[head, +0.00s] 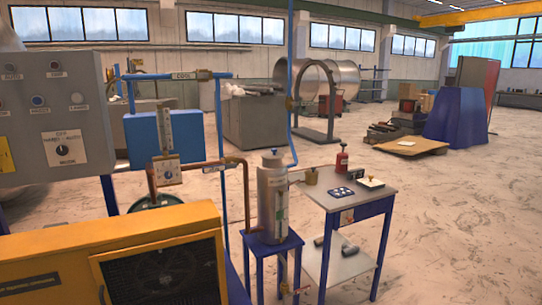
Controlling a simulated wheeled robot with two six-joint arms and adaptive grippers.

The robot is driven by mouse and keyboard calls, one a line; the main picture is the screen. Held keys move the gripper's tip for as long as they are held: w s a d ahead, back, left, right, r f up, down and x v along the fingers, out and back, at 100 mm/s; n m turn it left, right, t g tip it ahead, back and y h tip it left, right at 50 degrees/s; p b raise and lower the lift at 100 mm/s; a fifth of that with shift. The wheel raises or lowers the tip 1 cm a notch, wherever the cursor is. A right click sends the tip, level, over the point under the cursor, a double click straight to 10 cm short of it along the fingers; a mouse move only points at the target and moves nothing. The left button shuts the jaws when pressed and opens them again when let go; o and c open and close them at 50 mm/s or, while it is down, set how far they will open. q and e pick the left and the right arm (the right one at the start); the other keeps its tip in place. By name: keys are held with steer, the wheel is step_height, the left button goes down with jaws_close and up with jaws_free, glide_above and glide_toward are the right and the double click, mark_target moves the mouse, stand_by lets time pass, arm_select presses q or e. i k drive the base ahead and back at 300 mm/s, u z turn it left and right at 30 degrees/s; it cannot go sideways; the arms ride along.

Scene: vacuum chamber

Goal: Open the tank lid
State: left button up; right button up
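A silver cylindrical tank (272,205) stands upright on a small blue stand (265,246) near the middle of the head view. I cannot tell whether the ring is a lid. Neither of my grippers is in view.
A grey-topped blue table (335,193) right of the tank carries a red bottle (342,160) and small items. A yellow machine (70,250) and a grey control panel (55,110) fill the left. Copper pipes (245,190) run beside the tank. Open floor (460,220) lies right.

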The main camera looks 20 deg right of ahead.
mark_target(273, 155)
steer(key=z, duration=0.4)
steer(key=i, duration=0.5)
steer(key=z, duration=1)
steer(key=i, duration=0.9)
steer(key=z, duration=0.15)
